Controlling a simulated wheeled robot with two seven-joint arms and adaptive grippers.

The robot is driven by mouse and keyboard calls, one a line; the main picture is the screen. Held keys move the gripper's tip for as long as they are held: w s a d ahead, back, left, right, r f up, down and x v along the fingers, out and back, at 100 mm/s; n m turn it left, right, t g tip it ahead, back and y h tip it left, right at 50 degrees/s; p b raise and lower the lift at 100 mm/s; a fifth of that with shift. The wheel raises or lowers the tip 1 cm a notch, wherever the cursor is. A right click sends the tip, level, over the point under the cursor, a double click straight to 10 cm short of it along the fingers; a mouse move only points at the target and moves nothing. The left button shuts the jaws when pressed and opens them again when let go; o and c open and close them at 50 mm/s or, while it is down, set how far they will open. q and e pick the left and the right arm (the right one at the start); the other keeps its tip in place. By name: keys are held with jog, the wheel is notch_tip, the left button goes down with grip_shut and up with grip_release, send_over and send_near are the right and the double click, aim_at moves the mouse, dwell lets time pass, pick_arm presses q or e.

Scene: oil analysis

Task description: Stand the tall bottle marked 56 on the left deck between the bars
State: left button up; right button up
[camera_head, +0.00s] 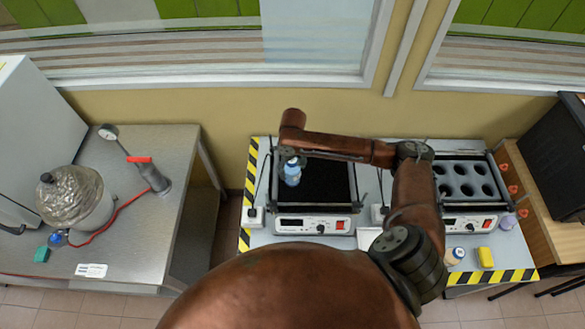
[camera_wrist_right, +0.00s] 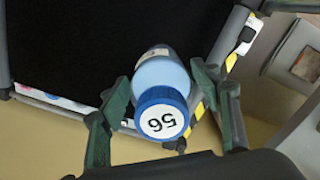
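The tall bottle (camera_head: 291,172) has a light-blue body and a blue cap. In the right wrist view its white cap top reads 56 (camera_wrist_right: 162,121). The bottle is over the left part of the left deck (camera_head: 325,180), a black mat framed by bars. I cannot tell whether its base touches the mat. The right arm hides part of the deck's back edge. My left gripper is not in view.
The right deck (camera_head: 463,182) has a grey rack with several round holes. A steel table (camera_head: 150,225) with a silver vessel (camera_head: 75,200) stands at left.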

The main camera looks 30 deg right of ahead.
jog(key=shift+o, duration=0.6)
jog(key=shift+r, duration=0.2)
notch_tip(320, 180, up, 12)
jog(key=shift+f+b, duration=0.1)
jog(key=shift+b, duration=0.3)
